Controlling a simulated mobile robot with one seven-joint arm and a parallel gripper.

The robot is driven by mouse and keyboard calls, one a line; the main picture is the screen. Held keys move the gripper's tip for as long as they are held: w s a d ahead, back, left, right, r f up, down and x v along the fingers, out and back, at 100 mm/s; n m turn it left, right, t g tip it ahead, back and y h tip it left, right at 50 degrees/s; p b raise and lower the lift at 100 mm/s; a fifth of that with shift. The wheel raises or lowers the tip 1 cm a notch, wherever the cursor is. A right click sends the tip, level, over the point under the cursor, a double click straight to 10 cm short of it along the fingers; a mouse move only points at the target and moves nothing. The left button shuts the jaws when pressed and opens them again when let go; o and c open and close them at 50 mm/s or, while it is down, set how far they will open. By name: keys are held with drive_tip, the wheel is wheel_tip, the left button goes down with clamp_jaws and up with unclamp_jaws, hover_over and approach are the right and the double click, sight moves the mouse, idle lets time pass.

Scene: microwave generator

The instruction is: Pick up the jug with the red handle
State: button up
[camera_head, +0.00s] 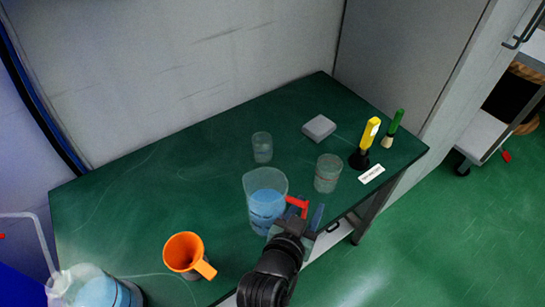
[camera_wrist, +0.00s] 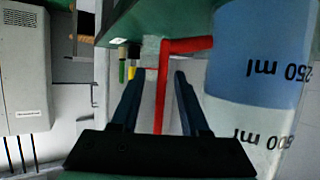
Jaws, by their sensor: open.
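The jug (camera_head: 266,202) is clear, holds blue liquid and has a red handle (camera_head: 297,203) on its right side. It stands upright on the green table. In the wrist view the jug (camera_wrist: 262,70) fills the right side, with volume marks appearing upside down. My gripper (camera_head: 304,215) is at the jug's handle side and is open. In the wrist view the red handle (camera_wrist: 162,88) shows between the two fingers of my gripper (camera_wrist: 155,85), with gaps on both sides. I cannot tell how deep the handle sits between the fingers.
On the green table (camera_head: 120,210) stand an orange jug (camera_head: 184,253), two clear beakers (camera_head: 262,147) (camera_head: 327,173), a grey block (camera_head: 319,127), a yellow-handled item (camera_head: 369,134) and a green-handled brush (camera_head: 394,128). Another vessel with blue liquid (camera_head: 95,290) is at the lower left. A wall bounds the back.

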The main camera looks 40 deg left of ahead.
drive_tip(key=shift+w, duration=0.15)
clamp_jaws()
idle(0.7)
idle(0.6)
